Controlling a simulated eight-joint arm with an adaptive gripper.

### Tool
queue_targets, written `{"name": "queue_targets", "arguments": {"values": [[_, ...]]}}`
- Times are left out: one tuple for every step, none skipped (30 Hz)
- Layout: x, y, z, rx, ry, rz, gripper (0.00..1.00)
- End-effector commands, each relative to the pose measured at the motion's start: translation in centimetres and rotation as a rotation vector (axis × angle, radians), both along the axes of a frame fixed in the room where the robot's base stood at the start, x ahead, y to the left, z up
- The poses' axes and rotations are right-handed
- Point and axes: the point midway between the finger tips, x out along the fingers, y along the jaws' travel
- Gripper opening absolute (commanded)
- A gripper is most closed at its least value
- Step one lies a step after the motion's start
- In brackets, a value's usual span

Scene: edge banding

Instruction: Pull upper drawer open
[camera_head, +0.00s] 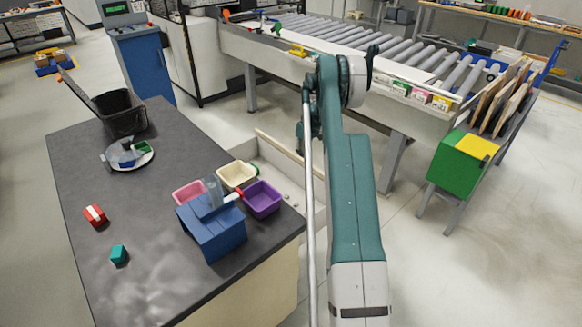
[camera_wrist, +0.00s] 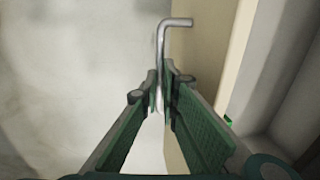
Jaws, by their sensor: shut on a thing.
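The upper drawer (camera_head: 277,146) stands out from the right side of the dark-topped counter, with a gap showing between its beige front and the counter. Its pale inside is partly visible, with small items in it. In the wrist view, the drawer's beige front (camera_wrist: 205,60) runs down the middle, with the pale inside to its right. A bent metal handle (camera_wrist: 162,40) is on the outer side of that front. My gripper (camera_wrist: 161,88) is shut on the handle, its green fingers on either side of the bar. In the head view my arm hides most of the gripper.
The counter (camera_head: 80,190) holds a blue box (camera_head: 212,232), several coloured bins, a black bin (camera_head: 122,115), a plate (camera_head: 128,154) and small blocks. A roller conveyor (camera_head: 400,55) stands behind my arm. A green box (camera_head: 455,170) is at the right. Floor is clear between.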

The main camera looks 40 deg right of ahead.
Motion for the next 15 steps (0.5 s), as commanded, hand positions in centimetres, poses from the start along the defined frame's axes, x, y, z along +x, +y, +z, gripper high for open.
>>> {"name": "queue_targets", "arguments": {"values": [[0.0,-1.2,-0.2,0.000,0.000,-0.002,0.00],[0.0,-1.9,-0.2,0.000,0.000,-0.002,0.00],[0.0,-2.7,-0.2,0.000,0.000,-0.002,0.00],[-0.1,-3.2,-0.2,0.000,0.000,-0.002,0.00],[-0.1,-3.6,-0.2,0.000,0.000,-0.001,0.00],[0.0,-4.2,-0.2,0.000,0.000,-0.001,0.00],[0.0,-4.5,-0.2,0.000,0.001,-0.001,0.00],[0.0,-4.8,-0.2,0.000,0.001,-0.001,0.00],[0.0,-5.2,-0.2,0.000,0.001,-0.001,0.00],[0.0,-5.4,-0.2,0.000,0.001,-0.001,0.00],[0.0,-5.6,-0.2,0.000,0.001,-0.001,0.00],[0.0,-5.8,-0.2,0.000,0.001,-0.001,0.00],[0.0,-5.9,-0.2,0.000,0.001,-0.001,0.00],[0.0,-6.0,-0.2,0.000,0.001,-0.001,0.00],[0.0,-6.1,-0.2,0.000,0.001,-0.001,0.00]]}}
